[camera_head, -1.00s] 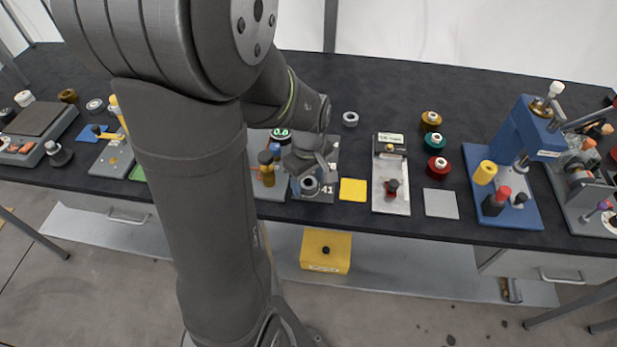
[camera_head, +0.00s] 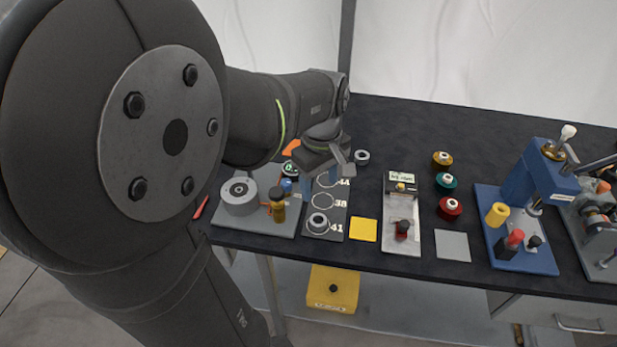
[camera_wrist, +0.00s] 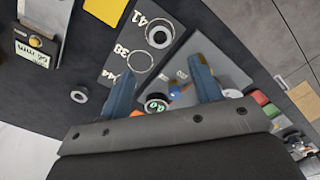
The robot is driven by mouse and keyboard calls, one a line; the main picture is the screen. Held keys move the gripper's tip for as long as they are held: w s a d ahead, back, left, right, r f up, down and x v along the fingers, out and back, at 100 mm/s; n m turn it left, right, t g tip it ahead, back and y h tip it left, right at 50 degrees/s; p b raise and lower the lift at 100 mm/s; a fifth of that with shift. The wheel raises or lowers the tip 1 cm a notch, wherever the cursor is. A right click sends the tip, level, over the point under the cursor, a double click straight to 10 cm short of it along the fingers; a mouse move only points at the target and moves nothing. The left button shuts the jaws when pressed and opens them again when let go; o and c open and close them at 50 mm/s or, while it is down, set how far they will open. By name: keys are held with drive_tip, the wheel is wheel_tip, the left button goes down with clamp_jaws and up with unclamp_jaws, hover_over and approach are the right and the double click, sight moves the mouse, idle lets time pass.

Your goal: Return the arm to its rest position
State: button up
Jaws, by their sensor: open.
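My gripper (camera_head: 320,180) hangs above the dark plate (camera_head: 340,222) that has ring outlines marked 41, 38 and 44. Its two blue fingers are apart with nothing between them. In the wrist view my gripper (camera_wrist: 163,90) shows the same open fingers over the bench, with the plate (camera_wrist: 150,45) beyond them. A grey metal ring (camera_head: 318,222) sits at the spot marked 41; the spots marked 38 and 44 look empty. My arm covers the left of the head view and hides the bench there.
Left of the plate is a grey base (camera_head: 285,230) with a round fixture (camera_head: 239,195) and an amber bottle (camera_head: 277,207). To the right are a yellow pad (camera_head: 363,229), a gauge fixture (camera_head: 402,225), several spools (camera_head: 446,181) and a blue press (camera_head: 530,190). The back of the bench is mostly clear.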

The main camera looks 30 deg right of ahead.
drive_tip(key=shift+f, duration=0.1)
hover_over(319, 220)
drive_tip(key=shift+f, duration=4.05)
drive_tip(key=shift+f, duration=1.75)
drive_tip(key=r, duration=0.4)
drive_tip(key=shift+s+d+r, duration=0.1)
drive_tip(key=shift+s+r, duration=0.15)
drive_tip(key=shift+s, duration=0.15)
drive_tip(key=s+d+r, duration=0.2)
drive_tip(key=s+r, duration=0.4)
drive_tip(key=s, duration=0.5)
drive_tip(key=s+d+m, duration=0.4)
drive_tip(key=d+m, duration=0.3)
drive_tip(key=d, duration=0.1)
drive_tip(key=s+d+m, duration=0.3)
drive_tip(key=d+m, duration=0.4)
drive_tip(key=w+d+f, duration=0.1)
drive_tip(key=w, duration=0.2)
drive_tip(key=w+d+f, duration=0.1)
drive_tip(key=w+f, duration=0.1)
drive_tip(key=w, duration=0.1)
drive_tip(key=w+f, duration=0.2)
drive_tip(key=w, duration=0.1)
drive_tip(key=shift+w+d+f, duration=0.15)
drive_tip(key=shift+w+d, duration=0.15)
drive_tip(key=shift+d, duration=0.1)
